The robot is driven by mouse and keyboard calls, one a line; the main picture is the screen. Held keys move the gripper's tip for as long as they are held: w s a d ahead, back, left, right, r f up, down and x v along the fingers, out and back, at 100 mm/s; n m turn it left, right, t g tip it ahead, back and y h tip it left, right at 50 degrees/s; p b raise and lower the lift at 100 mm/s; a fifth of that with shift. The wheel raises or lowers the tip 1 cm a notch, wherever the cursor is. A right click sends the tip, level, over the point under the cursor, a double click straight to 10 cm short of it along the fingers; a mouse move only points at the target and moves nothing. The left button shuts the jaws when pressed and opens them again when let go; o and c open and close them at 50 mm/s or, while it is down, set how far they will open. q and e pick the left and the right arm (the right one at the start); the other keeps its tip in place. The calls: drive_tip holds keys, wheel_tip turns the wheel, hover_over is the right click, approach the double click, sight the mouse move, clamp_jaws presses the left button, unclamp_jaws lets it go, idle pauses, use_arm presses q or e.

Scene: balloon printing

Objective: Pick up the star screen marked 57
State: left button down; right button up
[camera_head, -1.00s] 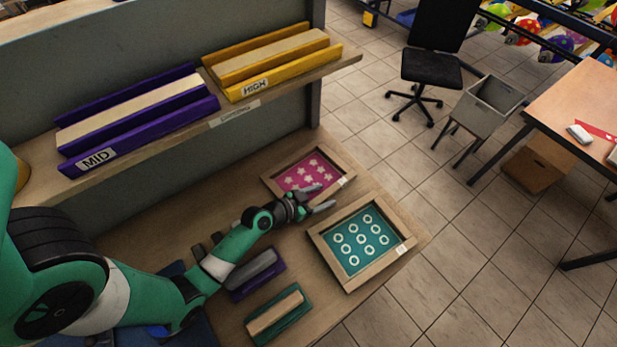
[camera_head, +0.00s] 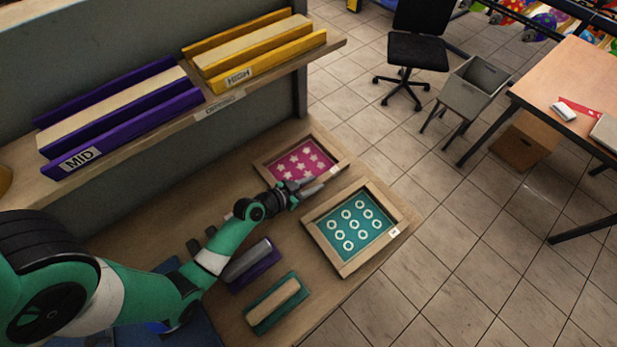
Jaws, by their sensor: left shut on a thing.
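The star screen (camera_head: 300,160) is a wooden frame with a pink mesh and white stars. It lies on the wooden bench, with a small white tag at its right corner; the number is too small to read. My left gripper (camera_head: 312,186) is shut on the near edge of its frame, and its hand hides part of the near left corner. The screen looks flat on the bench. The ring screen (camera_head: 350,227), teal with white rings, lies just to the right of the gripper. My right gripper is not in view.
A purple squeegee-like block (camera_head: 252,263) and a green one (camera_head: 277,302) lie on the bench near my left arm. A shelf above holds purple MID (camera_head: 120,135) and yellow HIGH (camera_head: 255,70) racks. The bench edge drops to tiled floor at right.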

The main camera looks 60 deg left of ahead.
use_arm(q)
drive_tip(key=r, duration=0.1)
drive_tip(key=r+p, duration=0.1)
drive_tip(key=r, duration=0.1)
drive_tip(key=d+r+p, duration=0.1)
drive_tip(key=r, duration=0.1)
drive_tip(key=shift+s, duration=0.25)
drive_tip(key=s+d+r+p, duration=0.4)
drive_tip(key=s+d+r, duration=0.3)
drive_tip(key=d, duration=0.3)
drive_tip(key=shift+s+d+r, duration=0.2)
drive_tip(key=shift+d+r, duration=0.1)
drive_tip(key=shift+r, duration=0.15)
